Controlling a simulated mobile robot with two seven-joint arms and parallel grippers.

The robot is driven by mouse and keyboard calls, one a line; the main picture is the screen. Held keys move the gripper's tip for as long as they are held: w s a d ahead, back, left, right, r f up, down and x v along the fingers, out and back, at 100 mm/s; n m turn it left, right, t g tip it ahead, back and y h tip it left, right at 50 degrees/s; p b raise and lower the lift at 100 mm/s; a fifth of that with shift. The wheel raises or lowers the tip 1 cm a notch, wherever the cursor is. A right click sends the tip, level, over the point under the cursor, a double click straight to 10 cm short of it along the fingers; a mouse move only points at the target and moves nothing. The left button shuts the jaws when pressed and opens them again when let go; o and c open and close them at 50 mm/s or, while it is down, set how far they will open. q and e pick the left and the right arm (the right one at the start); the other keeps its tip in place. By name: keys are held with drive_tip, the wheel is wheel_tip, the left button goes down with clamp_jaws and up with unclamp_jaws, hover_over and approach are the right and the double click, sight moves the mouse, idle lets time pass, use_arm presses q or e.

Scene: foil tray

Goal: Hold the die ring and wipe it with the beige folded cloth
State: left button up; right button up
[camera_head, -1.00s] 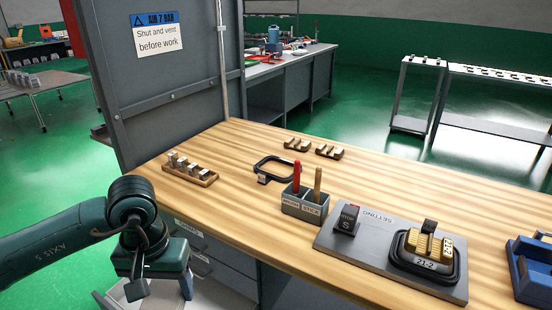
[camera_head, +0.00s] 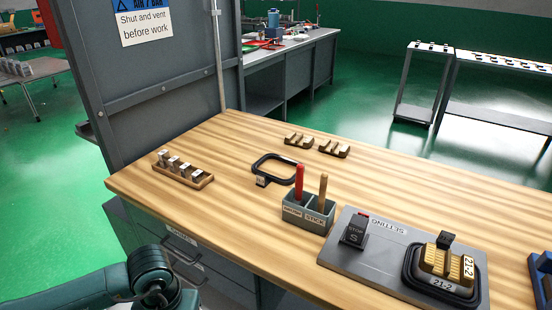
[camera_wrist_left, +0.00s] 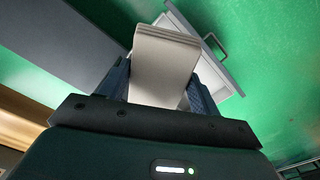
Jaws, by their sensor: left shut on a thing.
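In the left wrist view my left gripper (camera_wrist_left: 160,92) is shut on a beige folded cloth (camera_wrist_left: 165,55), which stands out between the two fingers. In the head view only part of my left arm shows at the bottom left; its gripper and the cloth are out of frame. An empty black ring (camera_head: 256,165) with a small tag lies flat on the wooden bench. A second black ring (camera_head: 409,272) surrounds brass pieces (camera_head: 447,264) labelled 21-2 on the grey setting plate (camera_head: 345,262). I cannot tell which is the die ring. My right gripper is not in view.
A grey holder (camera_head: 307,216) with a red and a tan stick stands mid-bench. A wooden rack of metal blocks (camera_head: 183,173) is at the left; brass pieces (camera_head: 332,149) lie at the back. A drawer (camera_wrist_left: 225,72) stands open beyond the cloth. Bare wood lies between.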

use_arm(q)
drive_tip(key=w+r, duration=0.3)
drive_tip(key=r, duration=1.1)
drive_tip(key=shift+w+r, duration=0.25)
drive_tip(key=shift+w, duration=0.15)
